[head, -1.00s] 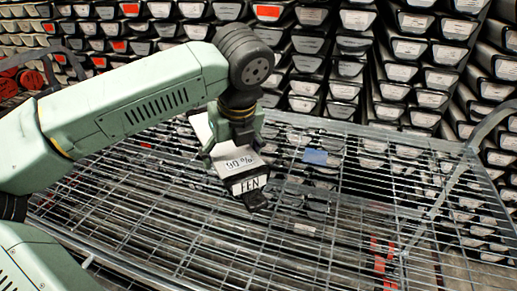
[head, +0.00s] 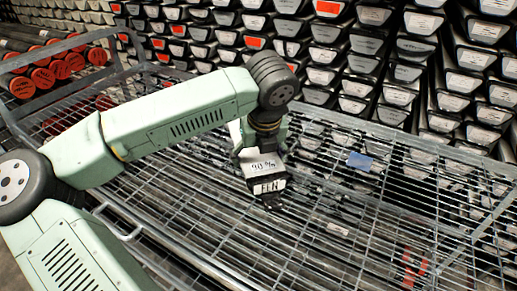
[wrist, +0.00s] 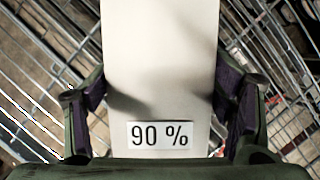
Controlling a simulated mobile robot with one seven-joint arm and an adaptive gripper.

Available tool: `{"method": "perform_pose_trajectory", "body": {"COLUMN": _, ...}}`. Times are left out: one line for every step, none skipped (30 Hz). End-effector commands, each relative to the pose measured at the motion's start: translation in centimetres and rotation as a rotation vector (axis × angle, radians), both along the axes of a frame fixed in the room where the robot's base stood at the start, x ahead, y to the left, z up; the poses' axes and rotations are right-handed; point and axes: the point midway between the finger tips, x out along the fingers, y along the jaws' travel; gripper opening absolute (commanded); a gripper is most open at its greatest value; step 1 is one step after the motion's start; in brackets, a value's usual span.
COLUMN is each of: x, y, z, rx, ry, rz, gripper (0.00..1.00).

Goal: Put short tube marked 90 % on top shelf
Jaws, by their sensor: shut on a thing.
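The short tube (head: 258,167) is whitish with a "90 %" label on top and a dark end marked "FEN" or similar. My gripper (head: 262,150) is shut on it and holds it over the wire shelf (head: 215,215). In the wrist view the tube (wrist: 160,65) lies between the two fingers of my gripper (wrist: 160,100), with the "90 %" label (wrist: 160,135) facing the camera. The shelf's wire grid shows beneath the tube. I cannot tell how high above the shelf the tube is.
A blue piece (head: 360,161) and a small pale label (head: 338,229) show at the shelf's middle right. Stacked core liners (head: 400,75) fill the back. Red-capped tubes (head: 60,72) lie at the far left. Much of the front of the shelf is bare.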

Motion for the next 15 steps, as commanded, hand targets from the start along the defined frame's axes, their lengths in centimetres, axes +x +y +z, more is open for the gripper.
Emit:
{"method": "perform_pose_trajectory", "body": {"x": 0.05, "y": 0.0, "z": 0.12, "rx": -0.001, "ry": -0.003, "rz": 0.001, "gripper": 0.14}}
{"method": "perform_pose_trajectory", "body": {"x": 0.04, "y": 0.0, "z": 0.12, "rx": -0.001, "ry": -0.003, "rz": 0.001, "gripper": 0.14}}
{"method": "perform_pose_trajectory", "body": {"x": -0.04, "y": 0.01, "z": -0.07, "rx": 0.001, "ry": 0.002, "rz": 0.0, "gripper": 0.76}}
{"method": "perform_pose_trajectory", "body": {"x": -0.04, "y": 0.01, "z": -0.07, "rx": 0.001, "ry": 0.002, "rz": 0.0, "gripper": 0.78}}
{"method": "perform_pose_trajectory", "body": {"x": -0.04, "y": 0.01, "z": -0.07, "rx": 0.001, "ry": 0.002, "rz": 0.0, "gripper": 0.8}}
{"method": "perform_pose_trajectory", "body": {"x": -0.05, "y": 0.01, "z": -0.06, "rx": 0.001, "ry": 0.002, "rz": 0.0, "gripper": 0.83}}
{"method": "perform_pose_trajectory", "body": {"x": -0.05, "y": 0.01, "z": -0.06, "rx": 0.001, "ry": 0.002, "rz": 0.0, "gripper": 0.85}}
{"method": "perform_pose_trajectory", "body": {"x": -0.04, "y": 0.01, "z": -0.04, "rx": 0.001, "ry": 0.002, "rz": 0.0, "gripper": 0.87}}
{"method": "perform_pose_trajectory", "body": {"x": -0.04, "y": 0.0, "z": -0.04, "rx": 0.001, "ry": 0.002, "rz": 0.0, "gripper": 0.9}}
{"method": "perform_pose_trajectory", "body": {"x": -0.04, "y": 0.0, "z": -0.04, "rx": 0.001, "ry": 0.002, "rz": 0.0, "gripper": 0.92}}
{"method": "perform_pose_trajectory", "body": {"x": -0.04, "y": 0.0, "z": -0.04, "rx": 0.001, "ry": 0.002, "rz": 0.0, "gripper": 0.94}}
{"method": "perform_pose_trajectory", "body": {"x": -0.04, "y": 0.0, "z": -0.04, "rx": 0.001, "ry": 0.002, "rz": 0.0, "gripper": 0.96}}
{"method": "perform_pose_trajectory", "body": {"x": -0.04, "y": 0.0, "z": -0.02, "rx": 0.001, "ry": 0.002, "rz": 0.0, "gripper": 0.96}}
{"method": "perform_pose_trajectory", "body": {"x": -0.04, "y": 0.0, "z": -0.02, "rx": 0.001, "ry": 0.002, "rz": 0.0, "gripper": 0.96}}
{"method": "perform_pose_trajectory", "body": {"x": -0.04, "y": 0.0, "z": -0.02, "rx": 0.001, "ry": 0.002, "rz": 0.0, "gripper": 0.96}}
